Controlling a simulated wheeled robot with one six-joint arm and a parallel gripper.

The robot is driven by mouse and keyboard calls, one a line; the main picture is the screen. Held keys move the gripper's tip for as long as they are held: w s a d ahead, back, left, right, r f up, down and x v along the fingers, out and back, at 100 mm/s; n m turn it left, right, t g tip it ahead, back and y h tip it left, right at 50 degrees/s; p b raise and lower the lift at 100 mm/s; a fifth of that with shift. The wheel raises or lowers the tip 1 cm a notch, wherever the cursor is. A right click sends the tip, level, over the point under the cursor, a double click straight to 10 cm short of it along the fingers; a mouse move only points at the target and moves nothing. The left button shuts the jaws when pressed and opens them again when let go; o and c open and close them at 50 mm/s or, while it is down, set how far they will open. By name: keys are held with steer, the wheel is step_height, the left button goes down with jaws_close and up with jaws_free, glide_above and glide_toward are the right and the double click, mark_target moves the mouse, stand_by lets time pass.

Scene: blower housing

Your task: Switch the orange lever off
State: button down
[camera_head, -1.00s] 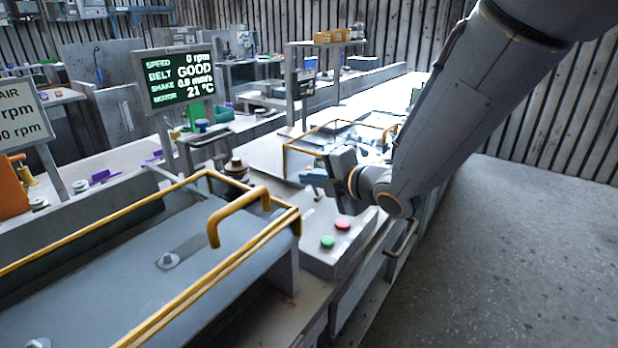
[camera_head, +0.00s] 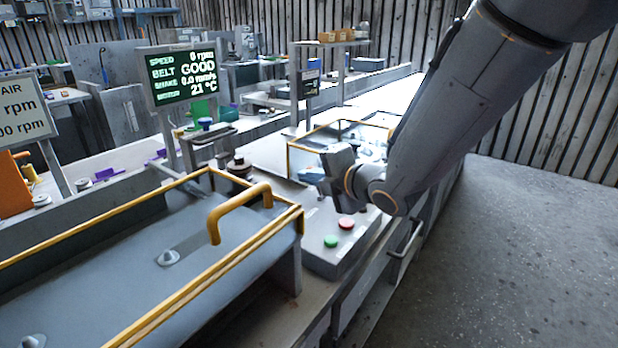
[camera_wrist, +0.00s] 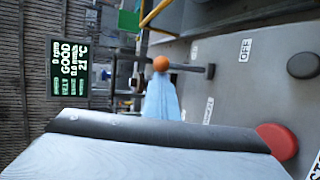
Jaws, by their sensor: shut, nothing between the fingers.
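The orange lever shows in the wrist view as an orange ball knob (camera_wrist: 160,63) on a dark grey stem that runs right to its pivot on the grey panel. A white OFF label (camera_wrist: 245,48) is on the panel beside the pivot. My gripper (camera_wrist: 162,84) is shut and empty, its pale blue fingertips right at the knob; whether they touch cannot be told. In the head view my gripper (camera_head: 312,176) is over the control panel beyond the two buttons, and I cannot make out the lever there.
A red button (camera_head: 346,223) and a green button (camera_head: 331,241) sit on the panel front. A yellow-framed guard with a yellow handle (camera_head: 238,208) stands at left, and a clear yellow-edged cover (camera_head: 335,135) behind. A readout screen (camera_head: 182,76) shows 0 rpm. Open floor lies right.

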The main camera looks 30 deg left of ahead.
steer(key=s+a+f+b, duration=0.1)
steer(key=s+a+b, duration=0.1)
steer(key=shift+s+a+f, duration=0.15)
steer(key=shift+s+f, duration=0.2)
steer(key=shift+f, duration=0.05)
steer(key=s+d+r, duration=0.4)
steer(key=d+r, duration=0.2)
steer(key=d, duration=0.1)
steer(key=shift+r+b, duration=0.3)
steer(key=shift+b, duration=0.05)
steer(key=shift+s+a+r+p, duration=0.1)
steer(key=shift+a+p, duration=0.05)
steer(key=shift+p, duration=0.15)
steer(key=h+p, duration=0.1)
steer(key=p, duration=0.3)
steer(key=a+g+h+p, duration=0.1)
steer(key=h+p, duration=0.1)
steer(key=p, duration=0.2)
steer(key=shift+r+n, duration=0.2)
steer(key=shift+n, duration=0.2)
steer(key=shift+d+f+h, duration=0.1)
steer(key=shift+h, duration=0.2)
steer(key=shift+f, duration=0.1)
